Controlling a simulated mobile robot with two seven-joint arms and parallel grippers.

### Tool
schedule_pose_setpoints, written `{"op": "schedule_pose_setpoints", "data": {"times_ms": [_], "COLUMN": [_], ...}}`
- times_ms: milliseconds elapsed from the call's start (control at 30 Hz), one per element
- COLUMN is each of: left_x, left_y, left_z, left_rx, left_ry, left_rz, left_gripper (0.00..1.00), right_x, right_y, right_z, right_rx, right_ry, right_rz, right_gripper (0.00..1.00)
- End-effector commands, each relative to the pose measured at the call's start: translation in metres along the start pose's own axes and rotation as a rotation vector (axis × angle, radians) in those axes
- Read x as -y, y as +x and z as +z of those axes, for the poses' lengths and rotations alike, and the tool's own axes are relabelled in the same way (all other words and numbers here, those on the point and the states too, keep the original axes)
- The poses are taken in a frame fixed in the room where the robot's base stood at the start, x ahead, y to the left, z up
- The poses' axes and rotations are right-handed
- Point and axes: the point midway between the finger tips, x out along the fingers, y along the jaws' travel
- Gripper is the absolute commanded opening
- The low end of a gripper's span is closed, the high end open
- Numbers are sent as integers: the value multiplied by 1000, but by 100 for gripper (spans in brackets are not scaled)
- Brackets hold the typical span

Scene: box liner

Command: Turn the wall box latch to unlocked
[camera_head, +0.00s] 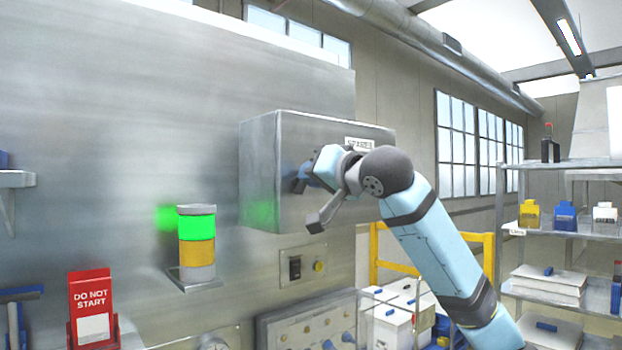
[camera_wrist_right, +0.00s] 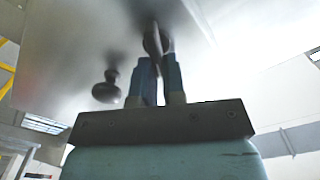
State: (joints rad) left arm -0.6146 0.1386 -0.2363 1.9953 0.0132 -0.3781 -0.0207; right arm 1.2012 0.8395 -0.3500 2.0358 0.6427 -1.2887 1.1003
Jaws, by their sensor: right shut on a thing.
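The grey metal wall box (camera_head: 262,150) is mounted on the large metal panel, left of my right arm in the head view. My right gripper (camera_head: 303,178) is at the front face of the box. In the right wrist view, its two blue fingers (camera_wrist_right: 160,68) are shut on a dark latch (camera_wrist_right: 151,38) that stands out from the pale box face. The latch's turned position is hard to read. A dark round knob (camera_wrist_right: 107,88) sticks out of the same face beside the fingers, apart from them. My left gripper is not in view.
A lit green and amber stack light (camera_head: 197,240) stands on a bracket below left of the box. A small switch plate (camera_head: 305,266) is under the box. A red "DO NOT START" holder (camera_head: 90,300) is at lower left. Shelves (camera_head: 560,165) stand at right.

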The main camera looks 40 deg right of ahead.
Motion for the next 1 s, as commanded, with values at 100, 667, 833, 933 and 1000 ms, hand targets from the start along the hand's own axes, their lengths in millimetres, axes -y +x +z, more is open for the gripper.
{"op": "schedule_pose_setpoints", "data": {"times_ms": [100, 667, 833, 933, 1000], "left_x": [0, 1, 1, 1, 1], "left_y": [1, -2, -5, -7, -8], "left_z": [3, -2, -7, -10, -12], "left_rx": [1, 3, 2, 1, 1], "left_ry": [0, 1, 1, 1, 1], "left_rz": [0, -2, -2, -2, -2], "left_gripper": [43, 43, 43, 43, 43], "right_x": [-2, -10, -12, -12, -13], "right_y": [1, 1, 1, 0, 0], "right_z": [2, 4, 5, 6, 6], "right_rx": [2, 3, 3, 2, 1], "right_ry": [115, 646, 790, 862, 905], "right_rz": [-2, -1, 0, -1, -1], "right_gripper": [0, 0, 0, 0, 0]}}
